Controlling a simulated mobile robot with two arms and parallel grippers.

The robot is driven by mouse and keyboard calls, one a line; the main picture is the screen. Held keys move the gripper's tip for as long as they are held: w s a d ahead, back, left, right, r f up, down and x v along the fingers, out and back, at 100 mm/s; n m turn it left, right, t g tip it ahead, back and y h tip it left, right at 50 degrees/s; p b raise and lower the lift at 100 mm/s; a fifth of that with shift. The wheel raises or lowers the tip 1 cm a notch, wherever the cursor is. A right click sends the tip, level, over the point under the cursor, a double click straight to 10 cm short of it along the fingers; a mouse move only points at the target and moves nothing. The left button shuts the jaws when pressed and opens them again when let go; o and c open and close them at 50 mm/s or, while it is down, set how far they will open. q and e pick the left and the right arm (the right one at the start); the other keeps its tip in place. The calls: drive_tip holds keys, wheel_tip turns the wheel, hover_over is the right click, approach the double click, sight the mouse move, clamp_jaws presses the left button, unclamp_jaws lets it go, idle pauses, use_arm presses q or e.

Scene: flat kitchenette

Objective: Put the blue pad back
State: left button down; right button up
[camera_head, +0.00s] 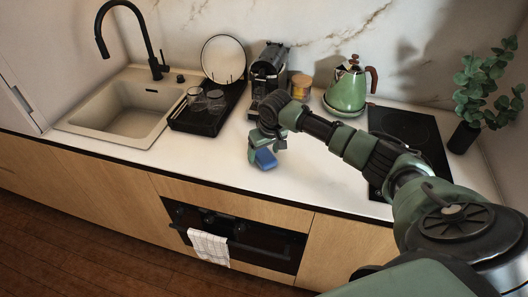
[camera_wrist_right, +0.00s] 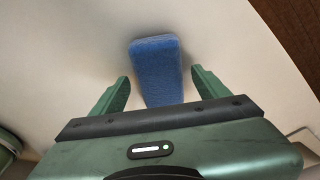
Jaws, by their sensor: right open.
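The blue pad (camera_head: 265,159) lies on the white counter near its front edge, in front of the coffee machine. In the right wrist view the blue pad (camera_wrist_right: 157,68) is a long block that reaches in between the two fingers, with a gap on each side. My right gripper (camera_head: 266,150) is at the pad, its fingers open to either side of it. It also shows in the right wrist view (camera_wrist_right: 160,90), where its body hides the near end of the pad. My left gripper is not in view.
A sink (camera_head: 122,108) and a black drying rack (camera_head: 208,117) with glasses and a plate (camera_head: 223,58) are at left. A coffee machine (camera_head: 270,66), jar (camera_head: 300,87), green kettle (camera_head: 346,90), dark hob (camera_head: 410,135) and plant (camera_head: 487,90) stand further right. The counter's front left is clear.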

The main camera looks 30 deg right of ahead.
drive_tip(key=b+v, duration=0.2)
drive_tip(key=v, duration=1)
drive_tip(key=shift+a, duration=0.1)
